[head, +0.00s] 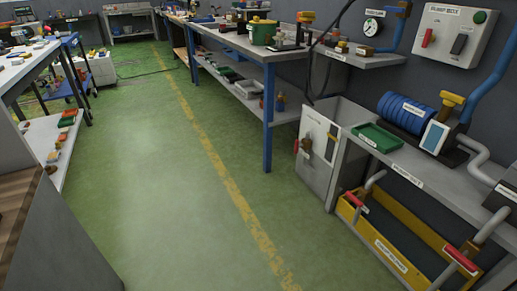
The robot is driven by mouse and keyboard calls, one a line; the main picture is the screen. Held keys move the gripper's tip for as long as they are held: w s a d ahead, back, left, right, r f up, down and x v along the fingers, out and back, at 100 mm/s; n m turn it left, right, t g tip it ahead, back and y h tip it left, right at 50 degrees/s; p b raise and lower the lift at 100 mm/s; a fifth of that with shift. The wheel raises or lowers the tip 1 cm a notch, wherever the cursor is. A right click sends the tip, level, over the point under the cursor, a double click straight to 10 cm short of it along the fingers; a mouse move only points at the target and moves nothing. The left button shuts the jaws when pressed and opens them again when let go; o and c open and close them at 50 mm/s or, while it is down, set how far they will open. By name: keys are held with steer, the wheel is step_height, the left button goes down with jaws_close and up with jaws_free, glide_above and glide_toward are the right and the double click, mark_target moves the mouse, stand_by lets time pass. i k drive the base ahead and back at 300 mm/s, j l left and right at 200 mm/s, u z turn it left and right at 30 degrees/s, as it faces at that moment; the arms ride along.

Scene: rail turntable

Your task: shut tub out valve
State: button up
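No part of my gripper shows in the head view. No label that I can read names the tub out valve, so I cannot tell which fitting it is. A yellow tub (383,246) with a white label sits low under the right-hand bench. A red-handled lever (357,203) on a grey pipe is at its left end. Another red-handled lever (461,259) on a grey pipe is at its right end. A yellow handle (452,98) stands on the bench beside a ribbed blue cylinder (407,112). I cannot tell whether any of them is open or shut.
A grey cabinet (317,150) with small handles stands left of the yellow tub. A green tray (377,137) lies on the bench. A wall panel (447,34) has red and black switches. The green floor (160,190) with a yellow line is clear. Shelves (45,140) stand left.

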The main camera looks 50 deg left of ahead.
mark_target(296, 144)
steer(key=u, duration=1.5)
